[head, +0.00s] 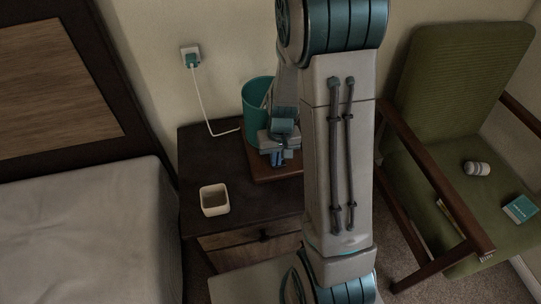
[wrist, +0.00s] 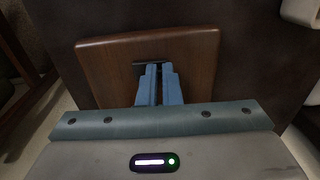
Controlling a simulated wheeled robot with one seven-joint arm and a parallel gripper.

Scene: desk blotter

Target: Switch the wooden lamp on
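The wooden lamp stands on the nightstand in the head view, with a teal shade (head: 254,100) and a brown wooden base (head: 262,174). The shade looks unlit. My gripper (head: 282,160) is low over the base, in front of the shade. In the wrist view the lamp's base (wrist: 105,68) lies under my gripper (wrist: 158,68), and its two blue fingers are together with nothing visible between them. A small dark switch-like bar (wrist: 152,63) on the base is at the fingertips. I cannot tell whether they touch it.
A dark nightstand (head: 200,152) carries a square cream cup (head: 214,199) at its front left. A white cord runs to a wall plug (head: 192,60). A bed (head: 85,225) is at left. A green armchair (head: 440,90) at right holds a white bottle (head: 476,168) and a teal box (head: 520,209).

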